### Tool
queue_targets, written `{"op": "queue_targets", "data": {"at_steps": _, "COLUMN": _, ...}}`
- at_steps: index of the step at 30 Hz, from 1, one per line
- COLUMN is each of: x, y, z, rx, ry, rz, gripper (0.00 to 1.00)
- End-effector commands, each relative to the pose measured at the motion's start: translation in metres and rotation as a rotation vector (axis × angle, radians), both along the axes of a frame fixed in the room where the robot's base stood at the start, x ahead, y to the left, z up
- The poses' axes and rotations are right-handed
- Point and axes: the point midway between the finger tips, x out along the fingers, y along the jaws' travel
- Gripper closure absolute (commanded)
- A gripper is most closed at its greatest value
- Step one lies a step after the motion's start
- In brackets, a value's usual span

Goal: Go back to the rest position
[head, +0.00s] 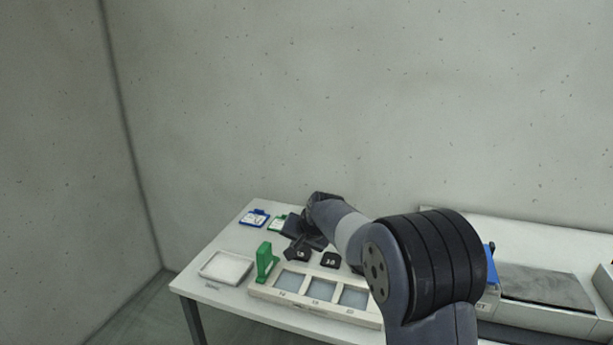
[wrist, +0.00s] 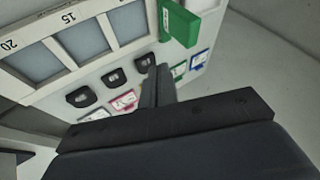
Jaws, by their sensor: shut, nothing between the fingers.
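My gripper (wrist: 158,88) shows in the wrist view with its dark fingers together and nothing between them. It is over the table, near the row of black pieces. In the head view my arm reaches over the white table (head: 225,240), and the fingertips are hard to make out there. The arm hides part of the table and whatever lies behind it.
A tray with framed compartments (head: 312,304) stands at the front, with a green block (head: 266,262) at its left end. Black pieces (head: 330,260), a blue-framed card (head: 254,218) and a white tray (head: 226,267) lie nearby. A machine (head: 545,300) stands right. Walls are behind and left.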

Motion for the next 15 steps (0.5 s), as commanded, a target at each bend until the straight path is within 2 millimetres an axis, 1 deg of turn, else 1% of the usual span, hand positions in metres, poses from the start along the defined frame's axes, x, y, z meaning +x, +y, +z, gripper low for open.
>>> {"op": "queue_targets", "data": {"at_steps": 5, "x": 0.001, "y": 0.001, "z": -0.002, "rx": 0.000, "ry": 0.000, "rz": 0.000, "gripper": 1.00}}
{"op": "queue_targets", "data": {"at_steps": 8, "x": 0.005, "y": 0.003, "z": -0.007, "rx": 0.000, "ry": 0.001, "rz": 0.000, "gripper": 1.00}}
{"op": "queue_targets", "data": {"at_steps": 15, "x": 0.022, "y": 0.015, "z": -0.034, "rx": 0.000, "ry": 0.002, "rz": 0.001, "gripper": 1.00}}
